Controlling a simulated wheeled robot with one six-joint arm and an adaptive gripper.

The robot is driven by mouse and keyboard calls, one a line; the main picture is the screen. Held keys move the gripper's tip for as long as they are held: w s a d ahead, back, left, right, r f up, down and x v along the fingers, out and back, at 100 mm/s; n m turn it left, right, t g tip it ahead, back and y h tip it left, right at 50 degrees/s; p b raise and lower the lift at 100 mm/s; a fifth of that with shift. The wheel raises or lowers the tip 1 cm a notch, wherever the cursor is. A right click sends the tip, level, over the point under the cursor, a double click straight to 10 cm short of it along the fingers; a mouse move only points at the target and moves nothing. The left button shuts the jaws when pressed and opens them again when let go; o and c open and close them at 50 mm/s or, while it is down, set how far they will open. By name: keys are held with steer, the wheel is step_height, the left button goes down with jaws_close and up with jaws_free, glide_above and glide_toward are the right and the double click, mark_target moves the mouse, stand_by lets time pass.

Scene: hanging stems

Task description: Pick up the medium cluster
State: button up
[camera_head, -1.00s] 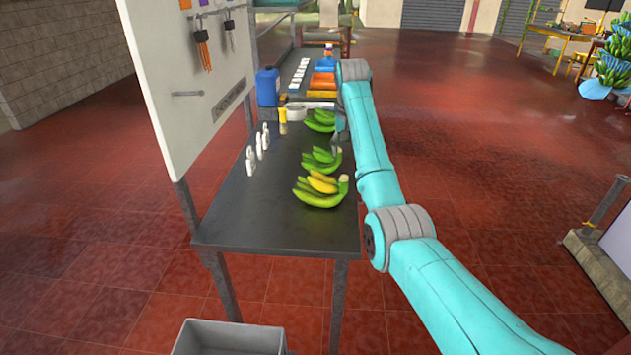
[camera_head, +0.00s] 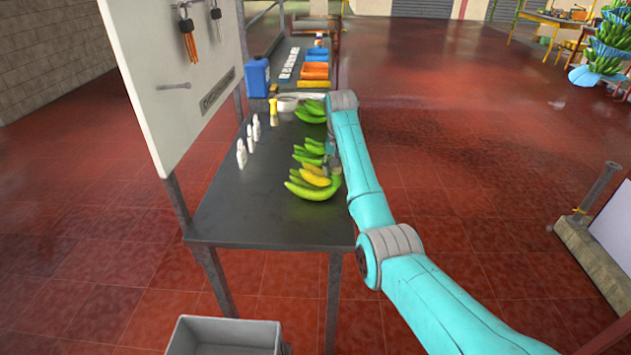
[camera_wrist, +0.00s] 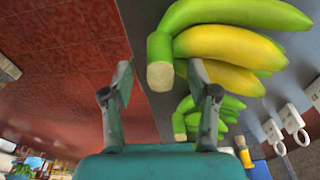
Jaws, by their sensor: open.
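Three clusters of bananas lie in a row on the dark table (camera_head: 250,215). The near cluster (camera_head: 312,187) looks largest and has green and yellow fruit; it also fills the top of the wrist view (camera_wrist: 235,45). A green middle cluster (camera_head: 309,150) lies just beyond it, partly behind my right finger in the wrist view (camera_wrist: 228,104). A green far cluster (camera_head: 309,112) lies further back. I cannot tell for sure which is the medium one. My gripper (camera_wrist: 161,80) is open and empty. The near cluster's cut stem shows between its fingertips; contact cannot be told.
White upright pieces (camera_head: 248,140) line the table's left side by a white board (camera_head: 170,70). A blue jug (camera_head: 258,78), a tape roll (camera_head: 288,103) and orange bins (camera_head: 315,71) stand further back. A grey crate (camera_head: 225,337) stands below the near edge.

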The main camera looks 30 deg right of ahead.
jaws_close()
stand_by(0.3)
